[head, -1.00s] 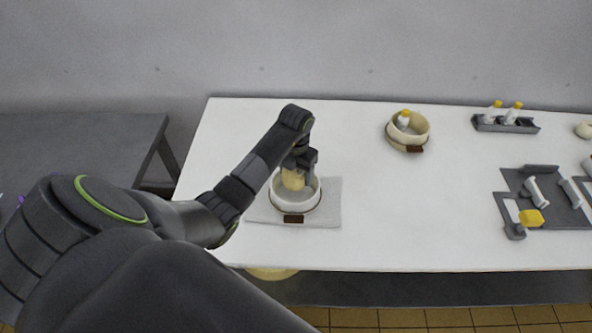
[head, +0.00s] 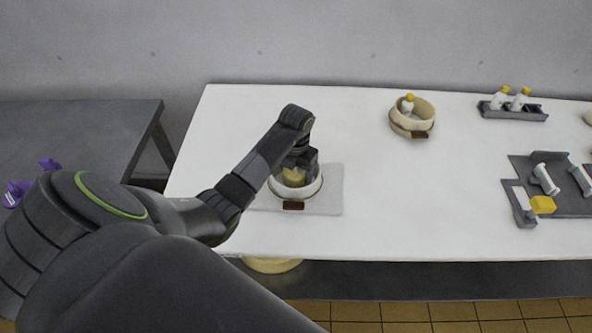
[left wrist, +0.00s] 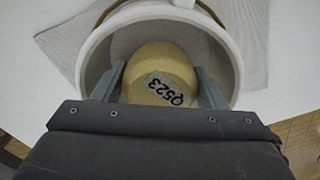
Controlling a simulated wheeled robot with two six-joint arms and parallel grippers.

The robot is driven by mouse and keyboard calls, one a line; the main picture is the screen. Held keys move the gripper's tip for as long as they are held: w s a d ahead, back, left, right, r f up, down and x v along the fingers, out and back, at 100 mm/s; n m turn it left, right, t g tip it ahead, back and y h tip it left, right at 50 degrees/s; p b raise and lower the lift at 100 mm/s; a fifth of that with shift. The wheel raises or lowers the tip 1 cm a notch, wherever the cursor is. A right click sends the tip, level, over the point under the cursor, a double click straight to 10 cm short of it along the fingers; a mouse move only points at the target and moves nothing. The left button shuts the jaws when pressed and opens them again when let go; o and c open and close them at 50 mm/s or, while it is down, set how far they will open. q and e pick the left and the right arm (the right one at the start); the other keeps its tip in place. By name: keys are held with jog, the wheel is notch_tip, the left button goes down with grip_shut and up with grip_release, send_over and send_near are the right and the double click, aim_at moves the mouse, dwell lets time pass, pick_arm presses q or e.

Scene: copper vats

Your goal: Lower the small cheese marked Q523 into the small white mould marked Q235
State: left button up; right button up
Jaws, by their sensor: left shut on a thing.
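The small cheese marked Q523 (left wrist: 160,75) is pale yellow, and its label reads clearly in the left wrist view. My left gripper (head: 296,170) is shut on it, one finger on each side. The cheese (head: 293,176) is down inside the opening of a round white mould (head: 312,192), within its rim. The mould's rim (left wrist: 92,60) rings the cheese in the left wrist view, with a gap around it. I cannot tell whether the cheese touches the bottom. The mould has a brown tag in front, too small to read. My right gripper is out of view.
The mould stands on a grey cloth (head: 332,190) on the white table (head: 430,225). A cream bowl (head: 398,123) holding a yellow-capped bottle stands behind right. A bottle rack (head: 513,113) and a grey tool tray (head: 560,205) lie further right. The table's middle is clear.

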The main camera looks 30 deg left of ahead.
pick_arm(q)
jog(key=shift+f+b, duration=0.35)
jog(key=shift+f, duration=0.1)
dwell(0.6)
jog(key=shift+f+b, duration=0.35)
jog(key=shift+f, duration=0.05)
dwell(0.5)
jog(key=o, duration=1.2)
jog(key=shift+o, duration=0.2)
jog(key=shift+r, duration=0.1)
notch_tip(320, 180, up, 8)
jog(key=shift+w+r, duration=0.1)
notch_tip(320, 180, up, 9)
jog(key=p, duration=0.8)
